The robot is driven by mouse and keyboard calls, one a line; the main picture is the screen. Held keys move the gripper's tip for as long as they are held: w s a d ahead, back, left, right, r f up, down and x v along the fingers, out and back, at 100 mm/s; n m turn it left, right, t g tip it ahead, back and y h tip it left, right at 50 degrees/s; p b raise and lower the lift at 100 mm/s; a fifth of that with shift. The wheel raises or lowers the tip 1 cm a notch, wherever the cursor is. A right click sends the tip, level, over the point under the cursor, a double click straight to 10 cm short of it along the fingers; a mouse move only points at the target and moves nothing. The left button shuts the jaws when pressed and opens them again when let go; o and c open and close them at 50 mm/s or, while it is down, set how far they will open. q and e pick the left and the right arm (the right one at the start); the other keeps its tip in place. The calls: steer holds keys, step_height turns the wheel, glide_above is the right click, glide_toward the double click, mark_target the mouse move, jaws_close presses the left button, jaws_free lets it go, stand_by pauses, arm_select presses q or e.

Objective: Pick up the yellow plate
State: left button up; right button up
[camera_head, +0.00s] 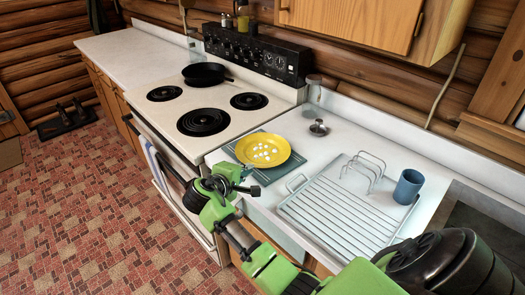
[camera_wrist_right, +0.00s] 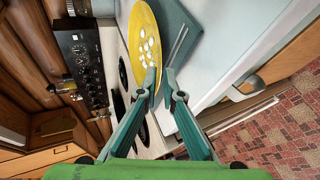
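The yellow plate (camera_head: 283,147) lies on a grey-green mat (camera_head: 245,158) on the white counter, right of the stove. Several small white pieces rest on it. In the right wrist view the plate (camera_wrist_right: 129,45) is at the upper middle. My right gripper (camera_head: 256,180) is beside the plate's near-left edge. In the wrist view, its fingertips (camera_wrist_right: 162,78) have a narrow gap, with the plate's rim close to that gap. I see no clear grip on the rim; whether the fingers touch it is unclear. My left gripper is not in view.
A wire dish rack (camera_head: 335,218) with a blue cup (camera_head: 408,187) stands right of the plate. A small metal stopper (camera_head: 318,128) sits behind it. The stove (camera_head: 215,95) holds a black pan (camera_head: 204,73). A wooden cabinet (camera_head: 355,22) hangs above the counter.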

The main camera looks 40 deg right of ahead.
mark_target(256, 165)
steer(key=shift+w+d, duration=0.1)
steer(key=shift+d, duration=0.3)
steer(key=p+x, duration=0.1)
steer(key=x, duration=0.2)
steer(key=shift+d+f+p, duration=0.1)
steer(key=shift+d+p, duration=0.15)
steer(key=shift+p, duration=0.05)
steer(key=shift+w+d+f, duration=0.2)
steer(key=shift+d+f, duration=0.1)
steer(key=shift+d, duration=0.05)
steer(key=shift+a+r, duration=0.1)
jaws_close()
steer(key=shift+r, duration=0.1)
